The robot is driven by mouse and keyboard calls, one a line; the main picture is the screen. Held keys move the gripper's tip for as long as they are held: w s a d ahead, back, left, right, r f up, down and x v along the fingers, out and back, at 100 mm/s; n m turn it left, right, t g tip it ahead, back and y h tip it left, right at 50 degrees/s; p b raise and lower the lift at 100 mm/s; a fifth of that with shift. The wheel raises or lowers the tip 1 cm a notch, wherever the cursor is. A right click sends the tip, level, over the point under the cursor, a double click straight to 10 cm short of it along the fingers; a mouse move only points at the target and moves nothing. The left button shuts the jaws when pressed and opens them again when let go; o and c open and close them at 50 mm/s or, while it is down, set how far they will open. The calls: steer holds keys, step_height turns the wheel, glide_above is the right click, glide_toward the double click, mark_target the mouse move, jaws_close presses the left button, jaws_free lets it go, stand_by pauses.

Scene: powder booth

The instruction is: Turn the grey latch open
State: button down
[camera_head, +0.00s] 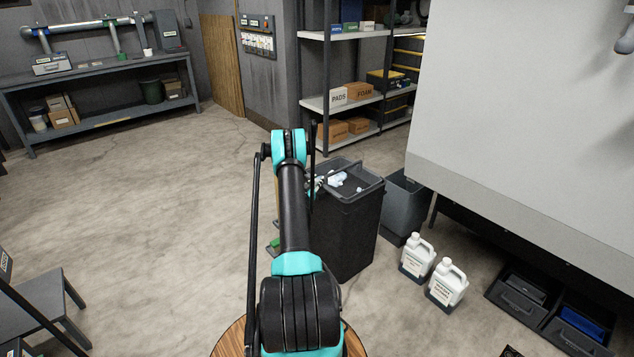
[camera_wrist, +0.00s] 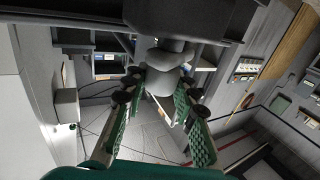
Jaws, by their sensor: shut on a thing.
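My gripper (camera_wrist: 160,94) shows in the wrist view, with green-padded fingers on either side of a rounded grey piece. I take this piece for the grey latch (camera_wrist: 160,81). The fingers are shut on it, though the exact contact is partly hidden. A dark body (camera_wrist: 190,16) sits above the grey piece at the top of the wrist view. The latch's turn angle cannot be read. In the head view my arm reaches forward in the middle, and my gripper and the held piece cannot be seen there.
A black bin (camera_head: 348,225) with crumpled items on top stands right of my arm. A grey bin (camera_head: 405,205) and two white jugs (camera_head: 417,256) stand beyond. A large pale panel (camera_head: 530,110) fills the right. Shelving (camera_head: 328,103) stands behind. Floor at left is open.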

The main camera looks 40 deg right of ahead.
mark_target(317, 179)
steer(key=c, duration=1.2)
jaws_free()
step_height(317, 179, up, 10)
